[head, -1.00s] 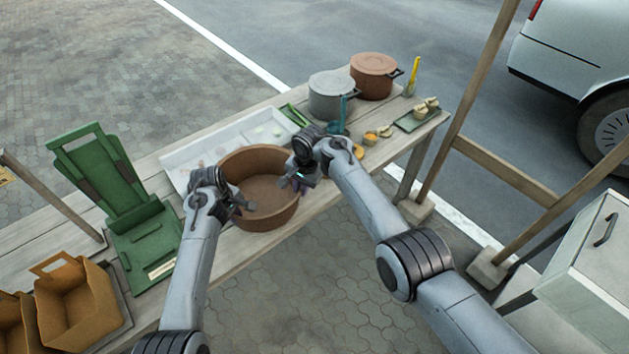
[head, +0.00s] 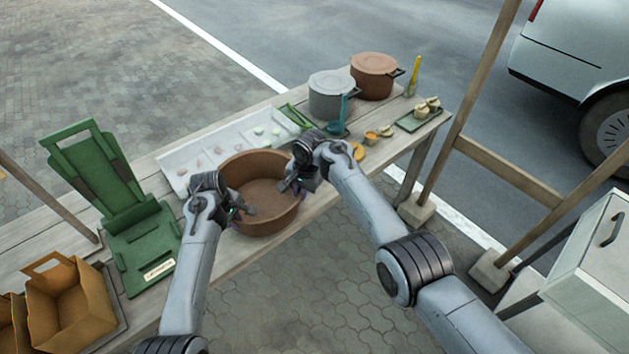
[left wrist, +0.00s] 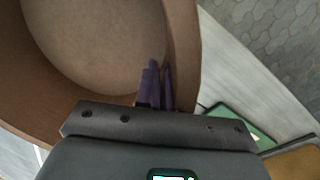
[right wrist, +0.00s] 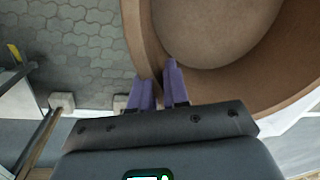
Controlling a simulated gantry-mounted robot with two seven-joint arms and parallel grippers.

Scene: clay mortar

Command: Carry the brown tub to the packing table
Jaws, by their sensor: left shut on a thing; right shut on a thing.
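The brown tub (head: 262,192), round and wide, is upright and looks empty, at the front edge of the wooden table. I cannot tell whether it rests on the table or hangs just above it. My left gripper (head: 238,212) is shut on the tub's left rim, and my right gripper (head: 291,186) is shut on its right rim. In the left wrist view, the purple fingers (left wrist: 156,88) are at the tub's wall (left wrist: 183,60). In the right wrist view, the purple fingers (right wrist: 158,88) straddle the wall (right wrist: 146,40). Which surface is the packing table is not clear.
On the wooden table (head: 235,255) are a white tray (head: 172,172) with small pieces, a green stand (head: 140,240), brown baskets (head: 70,305), a grey pot (head: 332,98) and a brown pot (head: 372,76). Wooden posts (head: 470,100) and a pale cabinet (head: 590,260) stand right.

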